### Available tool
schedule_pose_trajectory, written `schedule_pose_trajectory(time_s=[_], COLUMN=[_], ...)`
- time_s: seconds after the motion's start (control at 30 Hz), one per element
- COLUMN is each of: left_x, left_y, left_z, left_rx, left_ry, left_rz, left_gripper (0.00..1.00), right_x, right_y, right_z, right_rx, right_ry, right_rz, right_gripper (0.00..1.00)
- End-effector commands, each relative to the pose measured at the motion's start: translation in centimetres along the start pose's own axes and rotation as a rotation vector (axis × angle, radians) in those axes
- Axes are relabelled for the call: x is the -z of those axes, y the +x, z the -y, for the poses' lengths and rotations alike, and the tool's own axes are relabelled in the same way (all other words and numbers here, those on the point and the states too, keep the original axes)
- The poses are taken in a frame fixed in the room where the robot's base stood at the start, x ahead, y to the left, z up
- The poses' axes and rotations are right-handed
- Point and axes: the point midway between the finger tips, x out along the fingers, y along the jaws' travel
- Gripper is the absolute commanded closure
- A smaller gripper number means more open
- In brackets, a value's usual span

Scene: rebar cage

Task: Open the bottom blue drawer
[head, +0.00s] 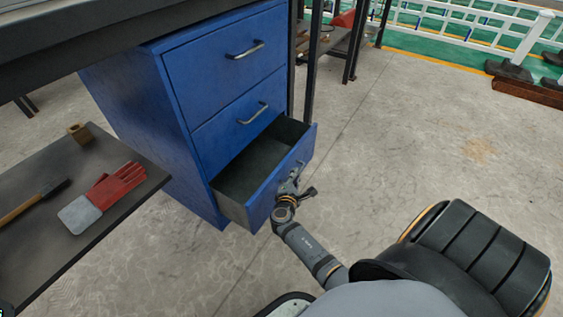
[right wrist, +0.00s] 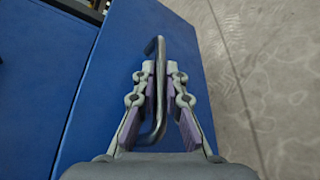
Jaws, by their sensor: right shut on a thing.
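The blue drawer cabinet (head: 133,98) stands under the dark tabletop in the head view. Its bottom drawer (head: 254,213) is pulled out well past the front, and its dark inside (head: 262,160) looks empty. The two drawers above it are closed. My right gripper (head: 292,180) is at the front of the bottom drawer. In the right wrist view, its two fingers (right wrist: 159,80) are on either side of the metal bar handle (right wrist: 158,52), shut on it. My left gripper is in neither view.
A low dark table (head: 32,170) at the left holds red and grey gloves (head: 104,197), a hammer (head: 30,205) and a small brown block (head: 80,133). The concrete floor (head: 400,140) to the right of the drawer is clear. White railings (head: 460,35) stand at the back right.

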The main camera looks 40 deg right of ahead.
Motion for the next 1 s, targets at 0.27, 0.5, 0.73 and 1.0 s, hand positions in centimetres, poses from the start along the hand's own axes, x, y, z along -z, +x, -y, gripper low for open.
schedule_pose_trajectory(time_s=[0.27,0.5,0.73,1.0], left_x=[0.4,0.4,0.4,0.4], left_y=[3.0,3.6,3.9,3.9], left_z=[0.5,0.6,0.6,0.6], left_rx=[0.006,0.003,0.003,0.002], left_ry=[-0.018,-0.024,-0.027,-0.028], left_rz=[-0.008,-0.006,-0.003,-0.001], left_gripper=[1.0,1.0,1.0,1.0], right_x=[-7.2,-11.2,-13.0,-13.4], right_y=[-3.0,-4.6,-5.4,-5.5], right_z=[4.8,7.8,9.3,9.6], right_rx=[-0.001,-0.002,-0.002,-0.002], right_ry=[-0.007,-0.004,-0.001,0.001], right_rz=[-0.001,-0.001,-0.001,0.001], right_gripper=[1.0,1.0,1.0,1.0])
